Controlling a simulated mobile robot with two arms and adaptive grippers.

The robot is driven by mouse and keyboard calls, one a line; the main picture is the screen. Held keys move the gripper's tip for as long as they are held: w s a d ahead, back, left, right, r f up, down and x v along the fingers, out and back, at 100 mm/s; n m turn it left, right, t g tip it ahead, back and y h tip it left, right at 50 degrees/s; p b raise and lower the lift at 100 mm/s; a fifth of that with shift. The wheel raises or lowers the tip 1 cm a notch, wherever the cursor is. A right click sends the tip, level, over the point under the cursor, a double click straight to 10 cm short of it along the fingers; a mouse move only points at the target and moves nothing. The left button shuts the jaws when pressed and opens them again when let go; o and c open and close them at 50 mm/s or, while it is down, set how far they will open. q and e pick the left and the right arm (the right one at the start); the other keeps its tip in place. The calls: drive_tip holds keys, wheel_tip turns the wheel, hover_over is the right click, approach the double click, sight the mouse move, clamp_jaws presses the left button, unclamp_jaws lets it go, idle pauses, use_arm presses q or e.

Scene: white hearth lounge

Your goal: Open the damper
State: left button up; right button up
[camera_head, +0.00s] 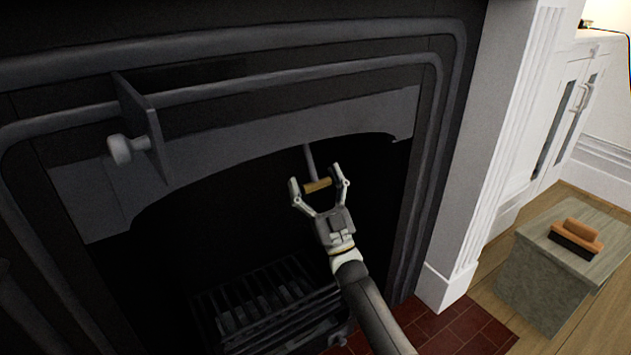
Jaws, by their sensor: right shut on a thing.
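The damper handle (317,185) is a short wooden crossbar at the lower end of a thin grey rod (309,160). The rod hangs down from under the arched lintel of the dark fireplace. My right gripper (319,185) comes up from below, with its fingers on either side of the wooden bar, shut on it. The damper plate itself is hidden up inside the fireplace. My left gripper is not in view.
A grate (262,308) stands low in the firebox. A bracket with a round knob (122,149) sticks out at the upper left. A brush (575,238) lies on a grey-green box (556,270) at right. A white pillar (475,150) borders the fireplace.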

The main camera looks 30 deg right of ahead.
drive_tip(key=shift+a, duration=0.1)
drive_tip(key=o, duration=1.4)
drive_tip(key=shift+c, duration=0.2)
drive_tip(key=v, duration=1.2)
